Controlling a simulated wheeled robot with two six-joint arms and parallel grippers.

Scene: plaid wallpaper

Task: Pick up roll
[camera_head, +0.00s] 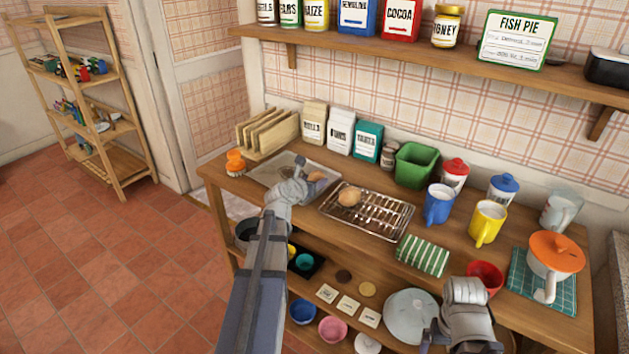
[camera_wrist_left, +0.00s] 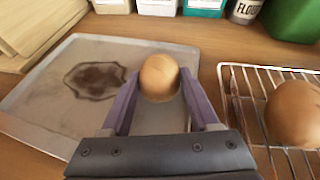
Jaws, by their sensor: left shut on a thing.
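My left gripper (camera_head: 308,174) is shut on a round brown roll (camera_head: 318,177). In the left wrist view the roll (camera_wrist_left: 159,76) sits between the two purple fingers (camera_wrist_left: 156,98). They are over the right side of a grey baking tray (camera_wrist_left: 40,108) with a dark stain; I cannot tell whether the roll is lifted clear. A second roll (camera_head: 349,197) lies on the wire cooling rack (camera_head: 386,221), to the right of the gripper. My right gripper (camera_head: 462,338) is low in the head view, and its fingers are not clear.
Behind the tray stand wooden boards (camera_head: 266,133) and several labelled packets. An orange brush (camera_head: 235,163) is at the left. A green bin (camera_head: 415,163), a blue mug (camera_head: 438,204), a yellow mug (camera_head: 487,222) and a striped cloth (camera_head: 422,255) are around the rack.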

